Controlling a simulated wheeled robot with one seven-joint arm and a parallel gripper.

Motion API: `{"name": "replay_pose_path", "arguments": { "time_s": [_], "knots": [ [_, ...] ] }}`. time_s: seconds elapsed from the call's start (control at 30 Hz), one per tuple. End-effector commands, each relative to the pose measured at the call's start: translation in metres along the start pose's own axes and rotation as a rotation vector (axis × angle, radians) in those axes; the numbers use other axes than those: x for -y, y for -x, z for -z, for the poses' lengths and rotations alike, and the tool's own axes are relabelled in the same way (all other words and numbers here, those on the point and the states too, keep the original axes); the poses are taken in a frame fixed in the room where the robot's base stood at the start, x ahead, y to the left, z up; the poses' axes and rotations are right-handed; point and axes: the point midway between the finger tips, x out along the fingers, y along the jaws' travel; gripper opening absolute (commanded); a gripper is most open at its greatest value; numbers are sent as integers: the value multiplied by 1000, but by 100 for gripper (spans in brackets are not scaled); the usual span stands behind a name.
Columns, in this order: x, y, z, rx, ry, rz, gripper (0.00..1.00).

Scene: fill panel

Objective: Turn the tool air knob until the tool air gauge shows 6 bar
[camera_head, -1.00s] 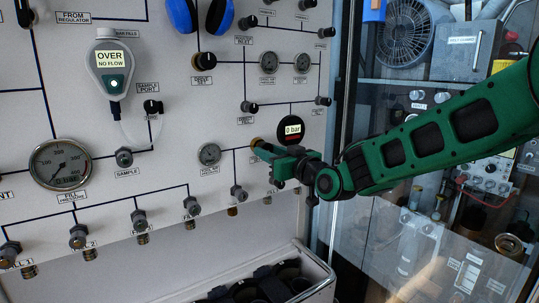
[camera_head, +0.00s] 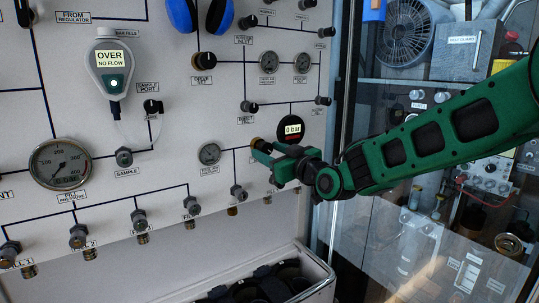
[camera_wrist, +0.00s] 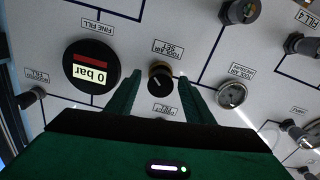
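The tool air knob (camera_wrist: 161,82) is a dark round knob with a brass-coloured rim and a pale pointer line. In the wrist view, which is upside down, it sits between the two green fingers of my open gripper (camera_wrist: 160,78), with a gap on each side. In the head view the knob (camera_head: 259,144) is partly hidden by my gripper (camera_head: 265,152). The tool air gauge (camera_head: 209,153) is a small round dial left of the knob. It also shows in the wrist view (camera_wrist: 231,95); its needle is too small to read.
A round display reading 0 bar (camera_head: 292,128) is close above my gripper. Several valve knobs line the panel, one (camera_head: 239,192) just below left of it. A grey bin (camera_head: 318,285) stands below. A glass-fronted cabinet (camera_head: 450,225) is at right behind my arm.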

Motion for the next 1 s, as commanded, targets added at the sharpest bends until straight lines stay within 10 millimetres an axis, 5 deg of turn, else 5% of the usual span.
{"name": "replay_pose_path", "arguments": {
  "time_s": [0.33, 0.7, 1.0],
  "knots": [
    [0, 11, 0, 0, 0, -1, 48],
    [-1, 77, -1, 1, -1, -1, 48],
    [-1, 106, -1, 0, -1, 0, 48]
  ]
}}
